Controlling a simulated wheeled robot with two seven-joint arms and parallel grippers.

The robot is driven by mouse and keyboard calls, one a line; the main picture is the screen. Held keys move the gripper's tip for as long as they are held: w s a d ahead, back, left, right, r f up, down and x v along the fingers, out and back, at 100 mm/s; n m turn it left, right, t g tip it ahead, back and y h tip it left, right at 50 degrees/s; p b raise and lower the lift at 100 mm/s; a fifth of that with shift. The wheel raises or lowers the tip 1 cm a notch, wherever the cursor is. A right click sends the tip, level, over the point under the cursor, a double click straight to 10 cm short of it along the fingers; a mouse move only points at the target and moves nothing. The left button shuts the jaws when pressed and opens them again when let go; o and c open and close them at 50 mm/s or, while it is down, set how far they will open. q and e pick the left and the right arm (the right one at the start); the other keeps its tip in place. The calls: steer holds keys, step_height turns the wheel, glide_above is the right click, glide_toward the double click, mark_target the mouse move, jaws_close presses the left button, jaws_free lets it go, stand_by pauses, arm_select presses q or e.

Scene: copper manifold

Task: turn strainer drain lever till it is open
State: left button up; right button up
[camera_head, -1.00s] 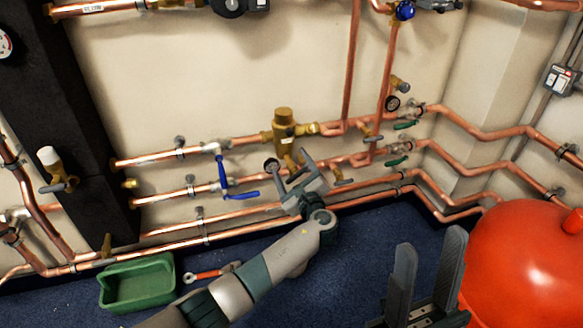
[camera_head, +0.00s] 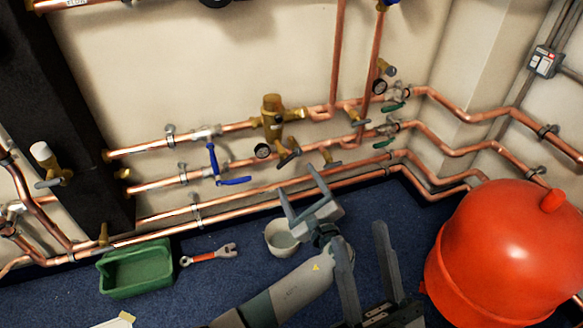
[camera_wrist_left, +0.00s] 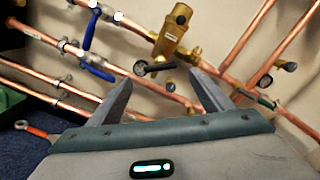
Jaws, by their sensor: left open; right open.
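The brass strainer (camera_head: 272,115) sits on the upper copper pipe in the head view and also shows in the wrist view (camera_wrist_left: 173,32). Below its body is a small dark-handled drain lever (camera_head: 288,158); a dark handle also shows below the strainer in the wrist view (camera_wrist_left: 158,68). I cannot tell the lever's exact setting. My left gripper (camera_head: 297,181) is open and empty, below and in front of the strainer, apart from the lever. In the wrist view its fingertips (camera_wrist_left: 161,80) point up towards it. My right gripper (camera_head: 362,233) is open and empty, low in the picture.
A dark round gauge (camera_head: 262,151) sits beside the lever. Blue lever valves (camera_head: 215,165) are to the left, green handles (camera_head: 392,107) to the right. A white bucket (camera_head: 281,238), a wrench (camera_head: 208,255) and a green tray (camera_head: 135,270) are on the floor. A red tank (camera_head: 500,250) stands right.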

arm_select(q)
steer(key=v, duration=0.3)
steer(key=shift+s, duration=0.2)
arm_select(e)
steer(key=shift+a+f+g, duration=0.4)
steer(key=shift+f, duration=0.25)
